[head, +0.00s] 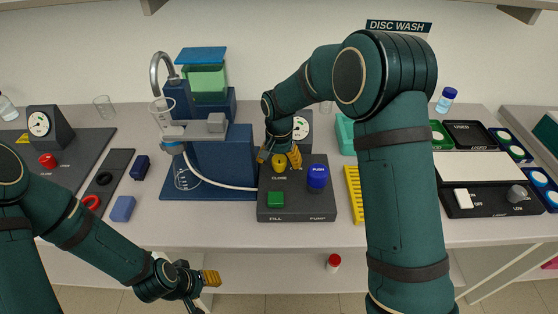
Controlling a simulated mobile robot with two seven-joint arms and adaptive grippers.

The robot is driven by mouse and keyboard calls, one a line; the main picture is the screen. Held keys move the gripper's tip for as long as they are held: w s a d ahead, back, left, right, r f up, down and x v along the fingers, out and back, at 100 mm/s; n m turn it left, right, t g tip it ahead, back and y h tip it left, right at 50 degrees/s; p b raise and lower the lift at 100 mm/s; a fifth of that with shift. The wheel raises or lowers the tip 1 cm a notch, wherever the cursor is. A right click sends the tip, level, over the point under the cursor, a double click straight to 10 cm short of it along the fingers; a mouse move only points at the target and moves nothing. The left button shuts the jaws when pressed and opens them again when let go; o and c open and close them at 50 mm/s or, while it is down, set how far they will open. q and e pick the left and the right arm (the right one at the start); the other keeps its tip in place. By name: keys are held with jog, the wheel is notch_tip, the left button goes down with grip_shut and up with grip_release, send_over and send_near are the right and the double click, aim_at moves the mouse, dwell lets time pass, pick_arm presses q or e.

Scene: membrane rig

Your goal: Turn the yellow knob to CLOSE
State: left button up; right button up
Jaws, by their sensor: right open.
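The yellow knob (279,163) is on the dark control panel (296,207), above a small white label that seems to read CLOSE. My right gripper (279,157) is open. It reaches down over the knob, with one yellow fingertip on each side of it. I cannot tell whether the fingers touch the knob, and its top is partly hidden by the gripper, so its pointing direction is unclear. My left gripper (207,284) is low in front of the bench's front edge, away from the panel. Its fingers overlap, so its opening is unclear.
The panel also carries a green FILL button (276,199) and a blue PUMP knob (317,176). A gauge (300,127) stands behind. The blue filter rig (222,160) with a hose is to the left. A yellow rack (354,195) is close on the right.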

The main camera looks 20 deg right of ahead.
aim_at(279, 160)
jog(key=shift+r, duration=0.1)
notch_tip(279, 160, up, 12)
dwell(0.5)
